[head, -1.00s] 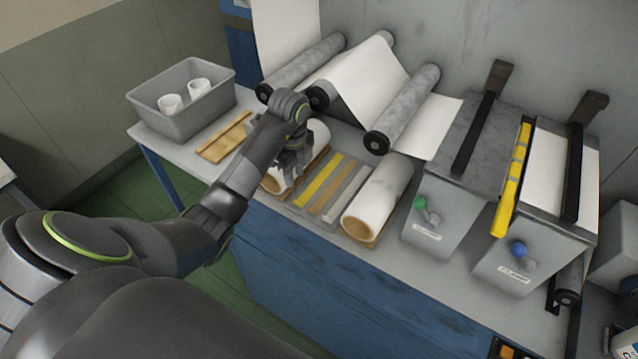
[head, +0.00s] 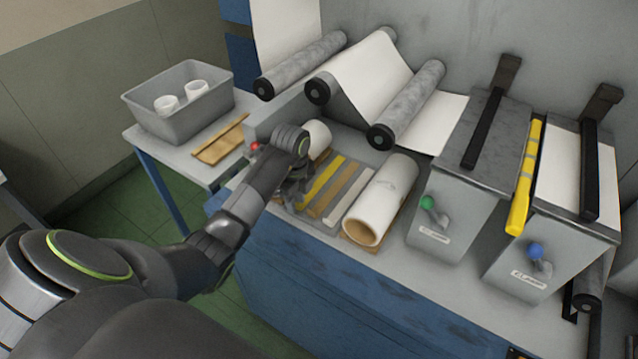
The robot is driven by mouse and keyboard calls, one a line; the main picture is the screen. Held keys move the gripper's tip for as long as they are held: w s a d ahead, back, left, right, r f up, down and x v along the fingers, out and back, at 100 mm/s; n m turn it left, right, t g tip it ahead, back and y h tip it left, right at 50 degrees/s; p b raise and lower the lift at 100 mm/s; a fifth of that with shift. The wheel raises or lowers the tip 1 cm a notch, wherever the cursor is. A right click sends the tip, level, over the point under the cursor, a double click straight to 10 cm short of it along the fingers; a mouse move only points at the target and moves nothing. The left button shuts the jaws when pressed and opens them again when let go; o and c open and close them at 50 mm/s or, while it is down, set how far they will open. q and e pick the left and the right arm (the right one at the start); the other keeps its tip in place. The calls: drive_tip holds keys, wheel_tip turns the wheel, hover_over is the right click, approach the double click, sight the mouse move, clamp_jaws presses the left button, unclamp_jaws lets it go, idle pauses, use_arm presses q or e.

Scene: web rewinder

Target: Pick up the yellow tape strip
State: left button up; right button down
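My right gripper is out of view.
A white roll core (head: 381,205) lies right of the strips, and another roll (head: 318,138) is partly hidden behind my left wrist. A grey bin (head: 181,121) with two white cups stands at the left. Two grey boxes with knobs (head: 447,226) stand at the right.

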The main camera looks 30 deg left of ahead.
use_arm(q)
clamp_jaws()
idle(0.6)
